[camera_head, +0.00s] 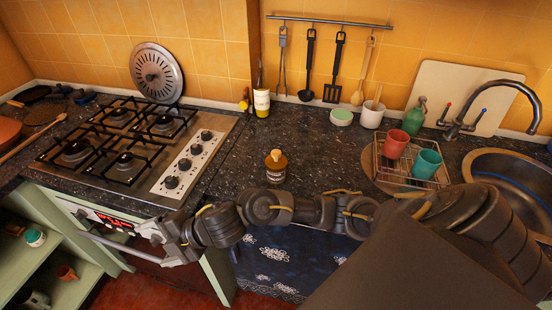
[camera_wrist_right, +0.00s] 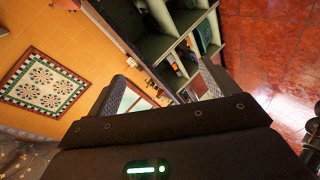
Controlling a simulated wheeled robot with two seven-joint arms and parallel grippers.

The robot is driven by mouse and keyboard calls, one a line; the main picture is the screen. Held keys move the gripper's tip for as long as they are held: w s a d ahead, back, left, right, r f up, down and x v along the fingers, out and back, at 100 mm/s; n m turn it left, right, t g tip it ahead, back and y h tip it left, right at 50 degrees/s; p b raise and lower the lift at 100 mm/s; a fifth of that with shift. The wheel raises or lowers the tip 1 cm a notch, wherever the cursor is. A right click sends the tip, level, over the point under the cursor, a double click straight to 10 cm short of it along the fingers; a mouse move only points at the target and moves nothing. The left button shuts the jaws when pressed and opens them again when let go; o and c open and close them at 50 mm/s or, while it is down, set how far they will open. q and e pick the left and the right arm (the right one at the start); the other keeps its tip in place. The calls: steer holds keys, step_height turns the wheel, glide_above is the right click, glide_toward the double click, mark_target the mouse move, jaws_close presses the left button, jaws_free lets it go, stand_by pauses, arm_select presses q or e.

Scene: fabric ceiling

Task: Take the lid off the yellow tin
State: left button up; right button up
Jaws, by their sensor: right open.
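A small squat container (camera_head: 275,172) stands upright on the dark counter, right of the stove. It has a dark body and a yellowish-brown top with a small knob; it looks most like the tin, with its lid on. My right arm reaches across from the right, in front of the container. My right gripper (camera_head: 160,242) is at the left end of the arm, by the oven front, well left of and below the container. In the right wrist view the gripper (camera_wrist_right: 166,78) is open, with nothing between its fingers. My left gripper is in neither view.
The gas stove (camera_head: 125,150) lies left, with the oven handle (camera_head: 115,250) close to my right gripper. A wire rack (camera_head: 390,170) with two cups and the sink (camera_head: 510,175) are right. Counter around the container is clear.

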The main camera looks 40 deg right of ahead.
step_height(320, 180, up, 2)
steer(key=d+n+g, duration=0.2)
steer(key=n, duration=0.4)
steer(key=n+g+h, duration=0.4)
steer(key=h, duration=0.6)
glide_toward(277, 152)
steer(key=shift+w+a+f, duration=0.1)
steer(key=shift+w+f, duration=0.1)
steer(key=shift+f, duration=1.5)
steer(key=shift+w+f, duration=0.15)
steer(key=shift+f, duration=1.5)
steer(key=shift+w+f+p, duration=0.3)
steer(key=shift+f, duration=0.8)
steer(key=shift+w+f+p, duration=0.25)
steer(key=shift+f, duration=0.8)
steer(key=c, duration=1.1)
